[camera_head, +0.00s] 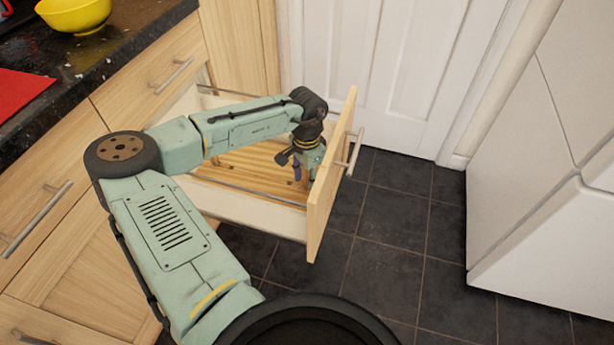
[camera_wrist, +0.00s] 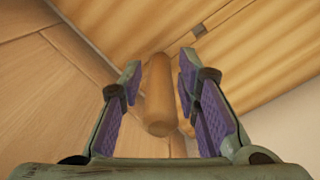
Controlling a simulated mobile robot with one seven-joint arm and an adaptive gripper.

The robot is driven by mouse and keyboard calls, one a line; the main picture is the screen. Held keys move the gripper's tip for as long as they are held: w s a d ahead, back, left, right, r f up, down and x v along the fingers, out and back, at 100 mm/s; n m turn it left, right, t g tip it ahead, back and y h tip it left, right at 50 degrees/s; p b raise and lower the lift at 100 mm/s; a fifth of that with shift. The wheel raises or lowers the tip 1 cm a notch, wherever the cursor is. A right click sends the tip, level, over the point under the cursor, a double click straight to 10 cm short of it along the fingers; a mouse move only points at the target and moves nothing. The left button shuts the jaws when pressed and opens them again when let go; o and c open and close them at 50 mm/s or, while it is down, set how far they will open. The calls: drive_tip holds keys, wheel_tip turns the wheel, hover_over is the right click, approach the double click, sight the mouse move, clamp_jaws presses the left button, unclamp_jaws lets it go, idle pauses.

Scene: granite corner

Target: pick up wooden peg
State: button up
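The wooden peg (camera_wrist: 158,98) shows in the wrist view as a rounded brown cylinder between the two purple-padded fingers of my gripper (camera_wrist: 160,95). The fingers are apart, with a visible gap on each side of the peg. In the head view my gripper (camera_head: 308,170) reaches down inside the open drawer (camera_head: 262,212), near its front panel. The peg cannot be made out in the head view; my arm and gripper cover that area.
The drawer's front panel (camera_head: 330,180) and its side walls stand close around my gripper. A dark counter (camera_head: 110,50) holds a yellow bowl (camera_head: 73,14) and a red item (camera_head: 20,95). A white door (camera_head: 400,70) is behind, and a white appliance (camera_head: 550,160) stands at right.

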clamp_jaws()
wheel_tip(320, 180, up, 22)
drive_tip(key=p, duration=0.4)
idle(1.2)
